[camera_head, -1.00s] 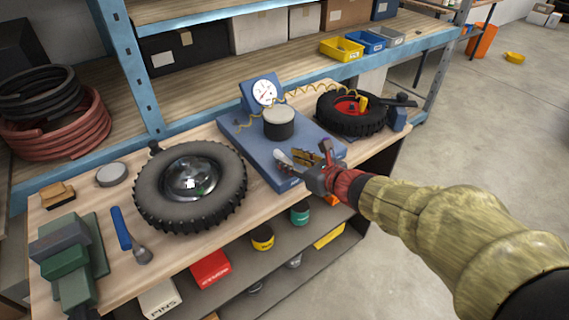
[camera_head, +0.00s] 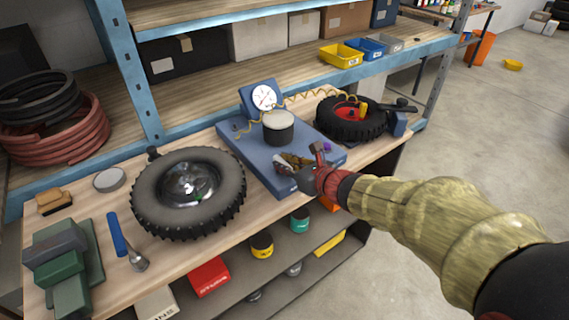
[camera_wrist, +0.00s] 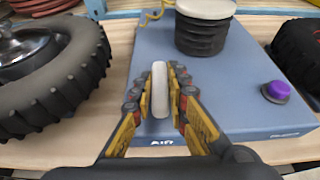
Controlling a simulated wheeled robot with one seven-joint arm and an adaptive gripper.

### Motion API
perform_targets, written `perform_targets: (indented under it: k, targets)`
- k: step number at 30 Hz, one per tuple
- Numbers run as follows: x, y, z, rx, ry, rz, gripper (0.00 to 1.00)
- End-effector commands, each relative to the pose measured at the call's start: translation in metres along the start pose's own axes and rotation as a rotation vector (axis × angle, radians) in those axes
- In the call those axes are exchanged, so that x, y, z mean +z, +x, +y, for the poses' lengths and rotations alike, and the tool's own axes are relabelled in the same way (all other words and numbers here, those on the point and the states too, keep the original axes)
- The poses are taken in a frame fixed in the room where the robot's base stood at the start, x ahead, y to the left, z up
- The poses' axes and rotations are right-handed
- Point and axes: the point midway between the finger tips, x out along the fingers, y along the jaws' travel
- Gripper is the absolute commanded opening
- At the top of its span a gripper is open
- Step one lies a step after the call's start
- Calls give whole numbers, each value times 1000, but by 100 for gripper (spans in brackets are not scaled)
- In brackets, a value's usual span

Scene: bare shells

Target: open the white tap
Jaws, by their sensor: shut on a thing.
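The white tap (camera_wrist: 160,90) is a pale upright lever at the front of the blue base plate (camera_wrist: 205,105), seen edge-on in the wrist view. My gripper (camera_wrist: 161,92) has its yellow and black fingers against both sides of the lever, shut on it. In the head view my gripper (camera_head: 290,164) is low over the front edge of the blue plate, and its fingers hide most of the tap. Whether the tap is turned open cannot be told.
A black bellows with a pale top (camera_wrist: 203,28) stands on the plate behind the tap. A purple button (camera_wrist: 277,90) is to the right. One tyre (camera_head: 190,193) lies left of the plate, another (camera_head: 352,118) to the right. A gauge (camera_head: 265,97) stands behind.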

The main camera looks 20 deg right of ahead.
Motion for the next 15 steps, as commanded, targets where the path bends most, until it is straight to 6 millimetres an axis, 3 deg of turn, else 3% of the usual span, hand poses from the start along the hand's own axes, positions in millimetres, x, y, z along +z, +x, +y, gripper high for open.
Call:
perform_targets:
  k: [5,15]
  targets:
    - [0,0,0,1,0,0,0]
    - [0,0,0,6,-1,1,0]
